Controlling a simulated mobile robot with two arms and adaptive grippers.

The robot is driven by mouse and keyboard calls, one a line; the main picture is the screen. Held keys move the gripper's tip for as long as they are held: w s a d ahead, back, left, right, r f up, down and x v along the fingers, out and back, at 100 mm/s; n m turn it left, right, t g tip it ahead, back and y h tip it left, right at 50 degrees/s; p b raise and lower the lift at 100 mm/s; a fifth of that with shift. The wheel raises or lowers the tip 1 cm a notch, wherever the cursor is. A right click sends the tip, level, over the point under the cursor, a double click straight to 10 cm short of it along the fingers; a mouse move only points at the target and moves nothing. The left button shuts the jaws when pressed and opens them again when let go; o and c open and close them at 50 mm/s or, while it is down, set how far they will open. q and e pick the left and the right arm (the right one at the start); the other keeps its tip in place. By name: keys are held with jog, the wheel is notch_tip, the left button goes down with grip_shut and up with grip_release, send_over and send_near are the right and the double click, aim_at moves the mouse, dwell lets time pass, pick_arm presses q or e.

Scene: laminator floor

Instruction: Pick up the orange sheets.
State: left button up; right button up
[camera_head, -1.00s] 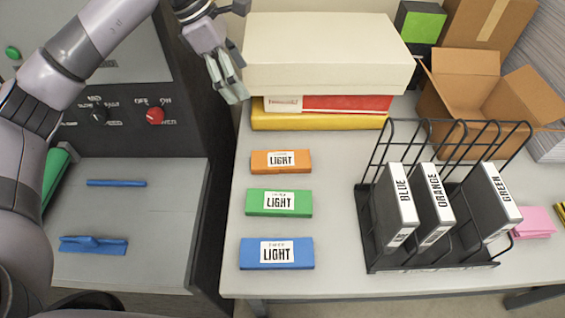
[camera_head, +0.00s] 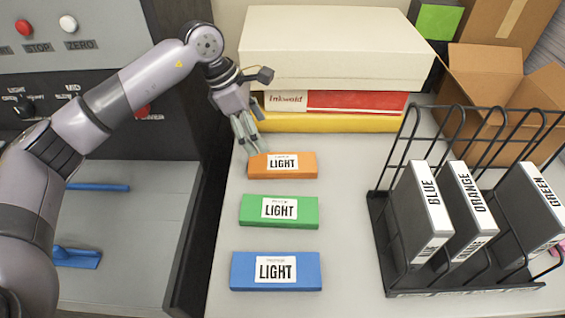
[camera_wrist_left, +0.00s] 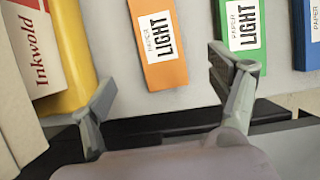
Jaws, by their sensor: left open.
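The orange pack (camera_head: 305,165) with a white LIGHT label lies flat on the grey table, just in front of the stacked boxes. It also shows in the left wrist view (camera_wrist_left: 168,72), ahead of and between my open fingers. My left gripper (camera_head: 247,143) is open and empty, pointing down beside the left end of the orange pack. In the left wrist view its fingertips (camera_wrist_left: 162,88) are spread wide. I cannot tell whether a finger touches the pack. My right gripper is not in view.
A green pack (camera_head: 245,210) and a blue pack (camera_head: 240,272) lie nearer in a column. A yellow box (camera_head: 350,124), a red box (camera_head: 355,101) and a cream box (camera_head: 330,65) are stacked behind. A black rack (camera_head: 395,278) with labelled binders stands right; table between is clear.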

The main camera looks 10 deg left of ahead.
aim_at(283, 162)
pick_arm(q)
jog(key=p+x, duration=0.1)
jog(key=x, duration=0.4)
jog(key=shift+d+f, duration=0.15)
jog(key=shift+f, duration=0.2)
jog(key=shift+w+d+f+p, duration=0.1)
jog(key=shift+d+f+p, duration=0.15)
jog(key=shift+p, duration=0.15)
jog(key=p+x, duration=0.1)
jog(key=x, duration=0.2)
jog(key=shift+w+d+f+p, duration=0.1)
jog(key=shift+d+f+p, duration=0.05)
jog(key=shift+d+p, duration=0.25)
jog(key=shift+d+f, duration=0.15)
jog(key=shift+f, duration=0.3)
jog(key=c, duration=1.3)
jog(key=shift+w, duration=0.1)
jog(key=shift+c, duration=0.8)
jog(key=shift+r, duration=0.1)
